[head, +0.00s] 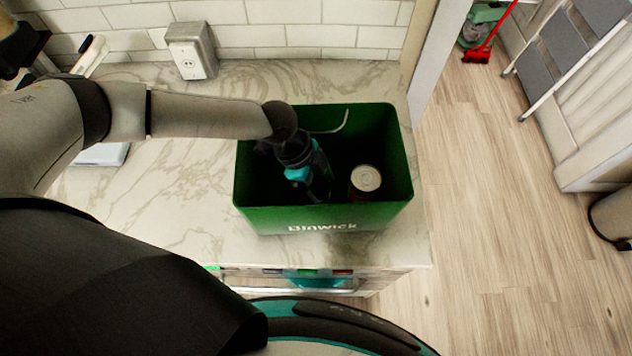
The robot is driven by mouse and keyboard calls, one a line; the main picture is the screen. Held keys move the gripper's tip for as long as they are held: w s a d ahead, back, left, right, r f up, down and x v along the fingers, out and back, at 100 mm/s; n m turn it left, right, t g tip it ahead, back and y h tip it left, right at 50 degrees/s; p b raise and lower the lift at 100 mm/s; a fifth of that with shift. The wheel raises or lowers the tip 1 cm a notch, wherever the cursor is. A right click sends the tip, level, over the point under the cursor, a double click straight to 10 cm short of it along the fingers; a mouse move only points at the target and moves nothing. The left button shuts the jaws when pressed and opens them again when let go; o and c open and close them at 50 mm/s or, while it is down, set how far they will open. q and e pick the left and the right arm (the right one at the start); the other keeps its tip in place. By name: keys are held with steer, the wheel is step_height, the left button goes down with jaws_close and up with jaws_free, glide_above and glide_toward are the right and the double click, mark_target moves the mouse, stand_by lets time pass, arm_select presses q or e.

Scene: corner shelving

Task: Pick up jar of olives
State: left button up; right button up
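I cannot make out a jar of olives for certain. A green bin (245,188) marked "Binwick" stands on the marble counter. In it, at the right, stands an upright round container (367,180) with a pale metal lid and a dark reddish-brown side; it looks more like a can. My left gripper (318,190) reaches down into the bin, left of this can and apart from it. Its fingertips are lost in the dark inside, so I cannot see whether they are open or hold anything. My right gripper is not in view.
A thin pale curved item (335,124) shows at the bin's back. The counter (160,200) left of the bin is mostly clear. A step ladder (565,55) and red broom (478,56) are at the upper right.

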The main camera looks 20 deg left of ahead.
arm_select(q)
jaws_close()
steer(key=shift+r, duration=0.1)
stand_by(0.4)
